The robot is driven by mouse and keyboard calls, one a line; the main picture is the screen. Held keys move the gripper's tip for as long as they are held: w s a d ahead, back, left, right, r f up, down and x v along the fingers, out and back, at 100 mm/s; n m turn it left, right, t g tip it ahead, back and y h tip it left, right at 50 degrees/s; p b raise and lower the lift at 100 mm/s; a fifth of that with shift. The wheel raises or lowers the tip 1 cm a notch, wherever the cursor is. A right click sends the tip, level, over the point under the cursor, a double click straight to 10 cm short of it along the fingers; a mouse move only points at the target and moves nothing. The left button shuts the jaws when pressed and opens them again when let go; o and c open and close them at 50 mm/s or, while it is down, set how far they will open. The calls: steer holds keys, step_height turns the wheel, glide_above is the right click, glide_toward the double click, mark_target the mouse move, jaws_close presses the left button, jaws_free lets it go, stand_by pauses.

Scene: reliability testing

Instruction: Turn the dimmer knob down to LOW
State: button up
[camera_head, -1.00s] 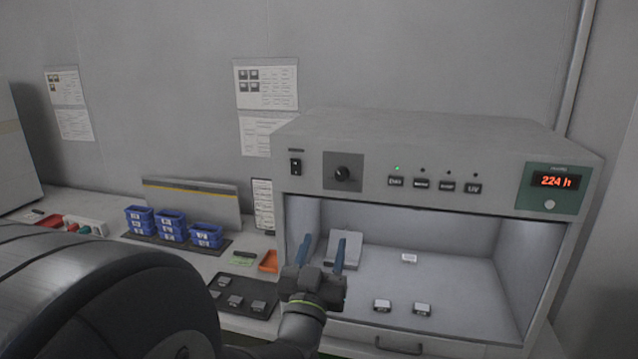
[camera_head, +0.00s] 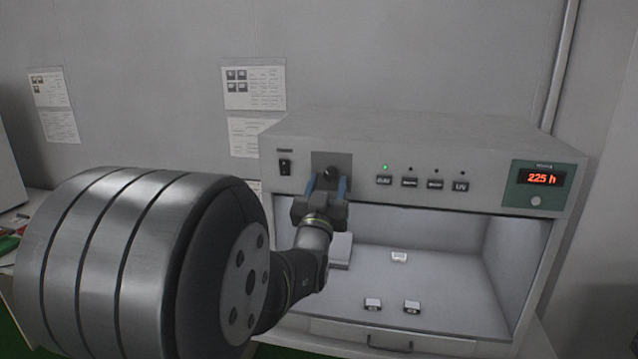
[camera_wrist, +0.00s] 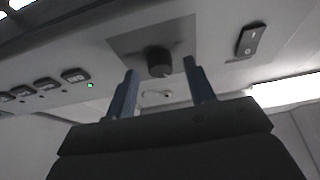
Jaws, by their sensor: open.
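The dimmer knob (camera_head: 330,173) is a dark round knob on a dark square plate (camera_head: 345,160) on the front panel of the grey cabinet. My gripper (camera_head: 327,184) is open, its two blue fingers pointing up at the knob from just below and in front. In the wrist view the knob (camera_wrist: 159,62) lies beyond and between the spread fingertips (camera_wrist: 161,66), with space on both sides; no contact shows. The knob's pointer and any LOW label cannot be made out.
A rocker switch (camera_head: 285,167) sits left of the knob. Several labelled buttons, the first (camera_head: 384,181) under a lit green lamp, sit to its right. A red display (camera_head: 541,179) reads 225 h. Small devices (camera_head: 372,304) lie in the open chamber below.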

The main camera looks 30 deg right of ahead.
steer(key=shift+w+d+r, duration=0.2)
steer(key=shift+w+d, duration=0.15)
steer(key=shift+w, duration=0.05)
steer(key=c, duration=1)
steer(key=shift+o, duration=0.2)
steer(key=shift+n, duration=0.4)
